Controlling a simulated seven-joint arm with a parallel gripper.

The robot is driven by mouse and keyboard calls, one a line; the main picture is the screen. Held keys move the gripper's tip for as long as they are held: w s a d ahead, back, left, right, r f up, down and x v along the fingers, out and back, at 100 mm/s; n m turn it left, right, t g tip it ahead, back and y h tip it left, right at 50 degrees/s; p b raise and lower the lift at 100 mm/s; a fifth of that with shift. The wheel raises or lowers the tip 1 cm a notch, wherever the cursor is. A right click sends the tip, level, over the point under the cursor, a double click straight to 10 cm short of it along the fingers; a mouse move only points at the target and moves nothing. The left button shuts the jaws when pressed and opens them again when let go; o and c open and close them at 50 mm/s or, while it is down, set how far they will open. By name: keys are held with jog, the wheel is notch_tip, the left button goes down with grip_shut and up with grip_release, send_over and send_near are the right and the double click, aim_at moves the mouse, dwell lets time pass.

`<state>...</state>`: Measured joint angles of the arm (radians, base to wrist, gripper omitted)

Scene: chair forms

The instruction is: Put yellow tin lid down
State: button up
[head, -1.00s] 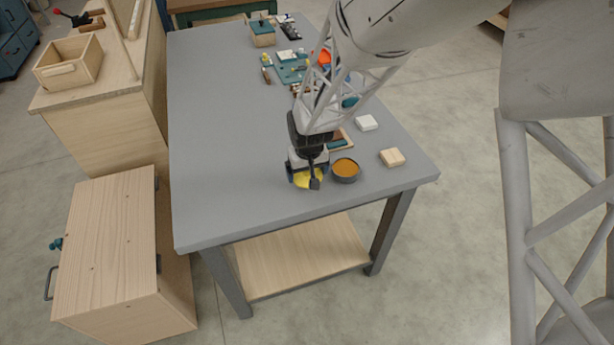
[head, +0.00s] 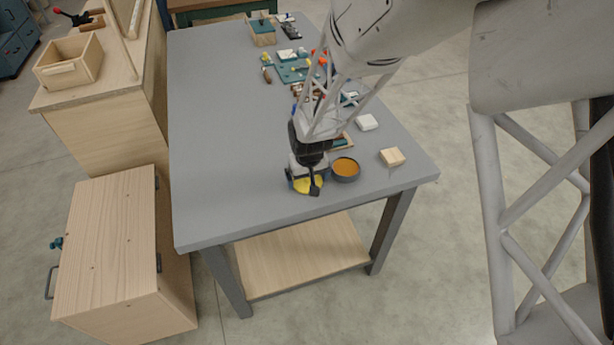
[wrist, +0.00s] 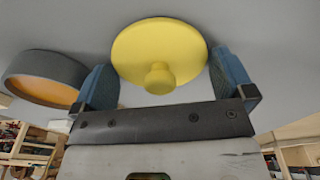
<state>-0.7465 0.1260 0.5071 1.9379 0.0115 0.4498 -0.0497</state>
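The yellow tin lid (head: 303,187) is at the near part of the grey table, under my gripper (head: 304,187). In the wrist view the lid (wrist: 150,45) is a flat yellow disc with its round knob towards me. My gripper (wrist: 165,80) has its two blue-padded fingers wide apart, one on each side of the knob, with clear gaps to it. The lid's rim comes close to both fingers; whether it touches them I cannot tell. The fingers hide part of the lid in the head view, and its exact height over the table is unclear.
A dark round tin (head: 345,169) with orange inside stands just right of the lid; it also shows in the wrist view (wrist: 45,78). A wooden block (head: 392,157) and a white block (head: 367,122) lie further right. The table (head: 225,150) is clear on the left.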

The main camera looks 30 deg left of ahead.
aim_at(309, 184)
jog(key=shift+r, duration=0.15)
notch_tip(309, 184, up, 12)
jog(key=s+d, duration=0.1)
dwell(0.6)
dwell(0.7)
jog(key=s+d+r+m, duration=0.1)
jog(key=d+r+m, duration=0.1)
jog(key=d+r, duration=0.5)
jog(key=s+d+r+m, duration=0.1)
jog(key=d+r, duration=0.2)
jog(key=d, duration=0.9)
jog(key=s+d+r+m, duration=0.1)
jog(key=d+r+m, duration=0.1)
jog(key=d+r, duration=0.5)
jog(key=s+d+r+m+t+h, duration=0.1)
jog(key=s+d+m, duration=0.3)
jog(key=s+d, duration=1.2)
jog(key=d, duration=0.3)
jog(key=shift+s+d+r+t, duration=0.25)
jog(key=shift+d+r+t, duration=0.05)
jog(key=shift+d+r, duration=0.1)
